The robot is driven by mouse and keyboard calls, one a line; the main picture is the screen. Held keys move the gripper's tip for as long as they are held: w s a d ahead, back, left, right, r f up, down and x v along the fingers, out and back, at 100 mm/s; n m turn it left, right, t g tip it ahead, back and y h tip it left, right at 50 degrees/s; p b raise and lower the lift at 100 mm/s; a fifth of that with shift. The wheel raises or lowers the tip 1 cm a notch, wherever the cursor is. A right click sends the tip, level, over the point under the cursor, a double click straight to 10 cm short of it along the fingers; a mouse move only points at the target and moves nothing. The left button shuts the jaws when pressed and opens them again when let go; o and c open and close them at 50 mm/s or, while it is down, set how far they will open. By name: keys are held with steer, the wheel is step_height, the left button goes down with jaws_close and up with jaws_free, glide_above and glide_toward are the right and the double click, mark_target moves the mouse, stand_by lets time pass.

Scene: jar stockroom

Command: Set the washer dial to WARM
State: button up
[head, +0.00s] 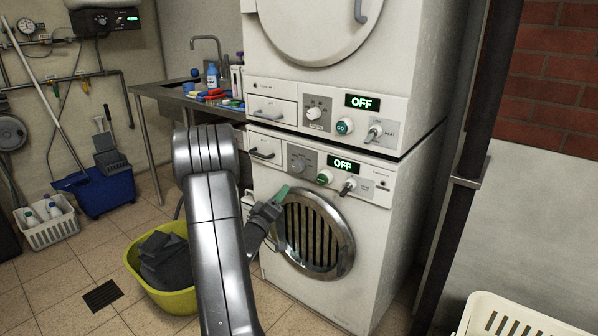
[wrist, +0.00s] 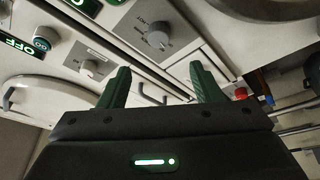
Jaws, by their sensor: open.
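Two white machines are stacked. The lower machine (head: 378,224) has a round window door and a grey dial (head: 302,163) on its panel. The grey dial also shows in the wrist view (wrist: 158,38), beyond and between my fingers. Its setting is too small to read. The upper machine (head: 430,70) has a paler dial (head: 314,114), which also shows in the wrist view (wrist: 89,68). My gripper (head: 282,193) is in front of the lower machine, below its panel. Its green fingers (wrist: 160,72) are open, with nothing between them, and apart from the dial.
Both displays (head: 343,164) read OFF. A drawer handle (head: 262,153) and a lever (head: 348,187) stick out of the lower panel. A yellow tub (head: 180,302) with dark cloth stands at left. A sink counter (head: 165,92) is behind. A cream basket (head: 515,318) is at lower right.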

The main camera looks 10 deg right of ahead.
mark_target(297, 169)
steer(key=b+x, duration=0.2)
steer(key=x, duration=1.1)
steer(key=shift+w+d+r, duration=0.15)
steer(key=shift+d+r, duration=0.05)
steer(key=c, duration=1)
